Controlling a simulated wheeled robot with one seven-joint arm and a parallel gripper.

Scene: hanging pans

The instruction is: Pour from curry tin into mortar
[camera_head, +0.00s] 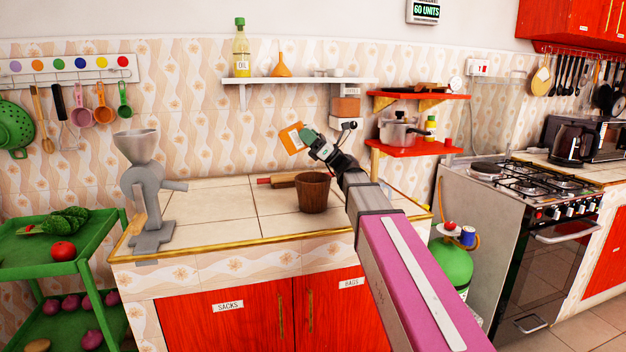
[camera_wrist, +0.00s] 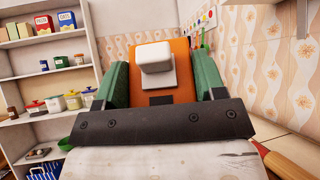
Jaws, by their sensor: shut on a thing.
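The curry tin (camera_head: 291,138) is orange and tilted, held in the air above and a little left of the mortar in the head view. The mortar (camera_head: 314,195) is a brown wooden bowl standing upright on the tiled counter. My gripper (camera_head: 305,136) is shut on the tin, with green fingers on its sides. In the wrist view the orange tin (camera_wrist: 182,62) sits between the green fingers of my gripper (camera_wrist: 160,82), with a white block in front of it. The tin's opening and the mortar's contents cannot be made out.
A rolling pin (camera_head: 284,180) lies behind the mortar. A grey grinder (camera_head: 147,190) stands at the counter's left. A white shelf (camera_head: 300,80) with an oil bottle (camera_head: 241,50) is above; red shelves (camera_head: 410,149) with a pot are on the right. The middle-left counter is clear.

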